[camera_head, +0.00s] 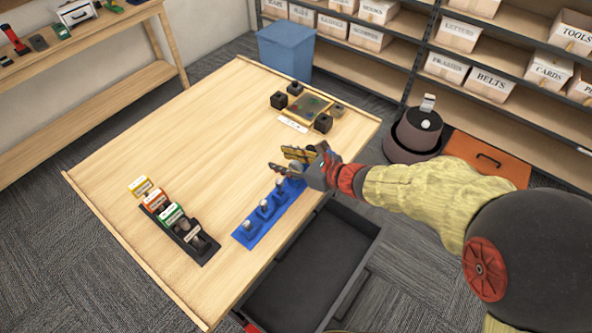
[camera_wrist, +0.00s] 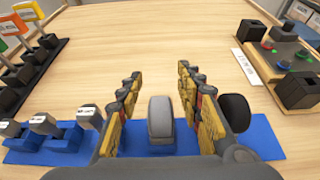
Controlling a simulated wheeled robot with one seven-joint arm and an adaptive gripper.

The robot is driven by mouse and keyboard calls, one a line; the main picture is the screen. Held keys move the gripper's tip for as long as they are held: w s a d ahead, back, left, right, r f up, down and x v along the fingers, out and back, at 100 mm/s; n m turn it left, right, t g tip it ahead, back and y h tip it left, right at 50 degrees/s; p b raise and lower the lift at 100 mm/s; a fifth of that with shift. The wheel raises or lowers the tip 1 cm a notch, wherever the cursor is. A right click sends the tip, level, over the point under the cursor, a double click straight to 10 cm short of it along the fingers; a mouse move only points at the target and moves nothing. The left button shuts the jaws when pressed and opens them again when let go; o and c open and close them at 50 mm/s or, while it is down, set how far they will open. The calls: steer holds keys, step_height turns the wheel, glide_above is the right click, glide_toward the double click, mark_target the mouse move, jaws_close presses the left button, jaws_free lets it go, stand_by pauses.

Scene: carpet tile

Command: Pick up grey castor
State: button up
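A blue mat (camera_head: 245,238) lies along the table's near right edge with several grey castors (camera_head: 265,207) standing in a row on it. In the wrist view, a grey castor-like piece (camera_wrist: 160,122) stands on the mat between my fingers, with no clear contact on either side. My gripper (camera_head: 287,160) is open above the mat's far end; its yellow-and-black fingers also show in the wrist view (camera_wrist: 157,80). A dark rounded wheel (camera_wrist: 235,112) shows just right of the right finger. Other grey castors with white labels (camera_wrist: 44,128) stand to the left.
A black rack (camera_head: 188,240) with yellow, orange and green cards stands at the left of the table. A board (camera_head: 303,109) with black blocks around it stands at the far right. An open drawer (camera_head: 315,275) is below the near edge. The table's middle is clear.

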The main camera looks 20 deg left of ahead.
steer(key=shift+c, duration=1.2)
jaws_close()
